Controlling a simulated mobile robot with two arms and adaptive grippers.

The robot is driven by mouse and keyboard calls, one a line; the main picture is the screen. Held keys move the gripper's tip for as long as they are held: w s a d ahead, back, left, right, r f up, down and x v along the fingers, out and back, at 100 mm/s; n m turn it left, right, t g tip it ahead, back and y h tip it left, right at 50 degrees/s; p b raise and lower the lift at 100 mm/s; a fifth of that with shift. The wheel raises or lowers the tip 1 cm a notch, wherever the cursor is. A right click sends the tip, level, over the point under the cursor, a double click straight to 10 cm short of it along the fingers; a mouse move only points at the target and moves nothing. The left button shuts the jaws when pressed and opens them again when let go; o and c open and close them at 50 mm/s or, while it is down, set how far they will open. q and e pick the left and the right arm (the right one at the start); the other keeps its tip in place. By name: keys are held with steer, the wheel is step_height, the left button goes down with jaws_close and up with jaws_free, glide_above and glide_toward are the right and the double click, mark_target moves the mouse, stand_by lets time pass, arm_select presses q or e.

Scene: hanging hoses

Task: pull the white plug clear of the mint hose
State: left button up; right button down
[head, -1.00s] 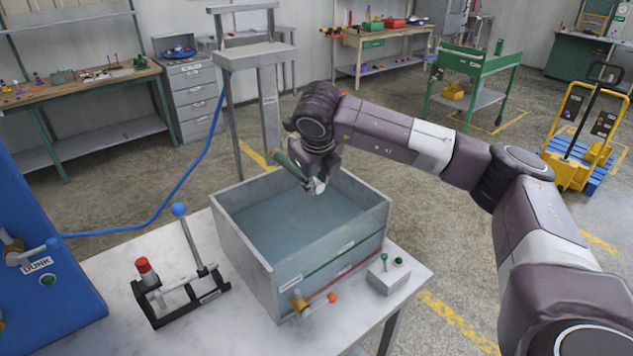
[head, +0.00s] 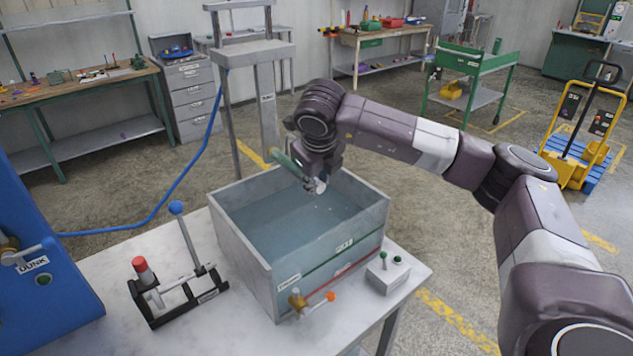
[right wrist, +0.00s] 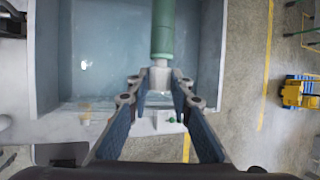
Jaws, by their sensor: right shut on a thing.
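The mint hose (head: 286,163) shows as a short green length reaching over the tank to my right gripper (head: 317,186). My right gripper (right wrist: 160,88) is shut on the plug, one finger on each side. How deep the plug sits in the hose is hidden. My left gripper is not in view.
A grey open tank (head: 240,240) with water stands under the gripper on a white table (head: 110,262). A lever stand (head: 180,290), a small button box (head: 385,274) and a blue panel (head: 50,280) are nearby. A blue hose (head: 190,170) hangs behind.

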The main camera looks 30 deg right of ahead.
steer(key=shift+s, duration=0.3)
steer(key=s+b, duration=0.2)
steer(key=s, duration=0.2)
steer(key=shift+s+d, duration=0.15)
steer(key=shift+d, duration=0.05)
stand_by(0.6)
steer(key=shift+r, duration=0.15)
steer(key=shift+s+d+r, duration=0.1)
steer(key=shift+s+r, duration=1.3)
steer(key=shift+s, duration=0.1)
